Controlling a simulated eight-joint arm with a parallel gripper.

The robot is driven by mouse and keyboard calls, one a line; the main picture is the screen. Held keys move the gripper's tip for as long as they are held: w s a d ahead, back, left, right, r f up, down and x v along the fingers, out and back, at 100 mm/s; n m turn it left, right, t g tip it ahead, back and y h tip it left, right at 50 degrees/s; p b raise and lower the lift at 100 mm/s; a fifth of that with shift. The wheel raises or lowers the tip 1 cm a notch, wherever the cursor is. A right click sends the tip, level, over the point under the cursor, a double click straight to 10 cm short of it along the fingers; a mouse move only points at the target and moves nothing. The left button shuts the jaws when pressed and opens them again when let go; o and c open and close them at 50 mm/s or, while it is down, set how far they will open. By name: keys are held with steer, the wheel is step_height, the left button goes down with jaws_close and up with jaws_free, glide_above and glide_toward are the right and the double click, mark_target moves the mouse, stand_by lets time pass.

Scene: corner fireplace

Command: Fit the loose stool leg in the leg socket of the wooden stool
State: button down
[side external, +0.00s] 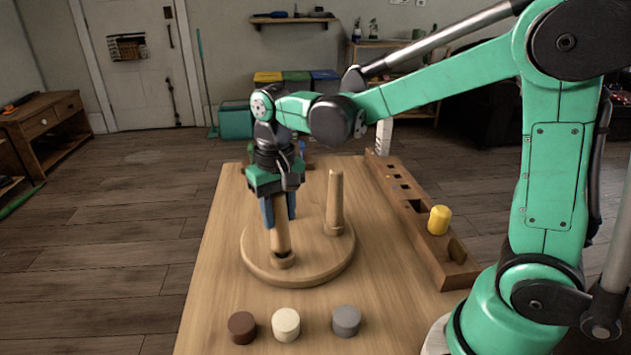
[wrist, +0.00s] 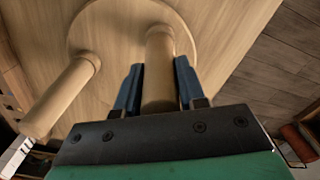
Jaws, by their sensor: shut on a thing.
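The wooden stool (side external: 310,265) lies upside down on the table, its round seat flat. A fixed leg (side external: 335,200) stands up from it at the right and also shows in the wrist view (wrist: 60,95). My gripper (side external: 278,208) points down, its blue fingers shut on the loose stool leg (side external: 280,237). In the wrist view, the leg (wrist: 158,90) runs between the fingers. The lower end of the leg is at the leg socket (side external: 284,262), a raised ring near the seat's front edge. A dark part of the socket's opening shows beside the leg; I cannot tell how deep the leg sits.
Brown (side external: 242,327), cream (side external: 286,324) and grey (side external: 346,320) round pieces stand near the table's front. The table left of the stool is clear.

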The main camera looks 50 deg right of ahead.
steer(key=shift+f, duration=0.5)
steer(key=shift+c, duration=2.1)
jaws_free()
steer(key=shift+s+r, duration=0.1)
steer(key=shift+r, duration=2.7)
steer(key=shift+s+d+r+n+t, duration=0.2)
steer(key=shift+s+n+t, duration=0.1)
steer(key=shift+s+t, duration=0.35)
steer(key=shift+s+d+f+n+t, duration=0.15)
steer(key=shift+s+f+n+t, duration=0.3)
steer(key=shift+s+t, duration=0.5)
steer(key=shift+s+d+f+n+t, duration=0.2)
steer(key=shift+s+n+t, duration=0.35)
steer(key=shift+s+t, duration=0.35)
steer(key=shift+s+d+f+n+t, duration=0.1)
steer(key=shift+s+f+n+t, duration=0.35)
steer(key=shift+s+t, duration=0.5)
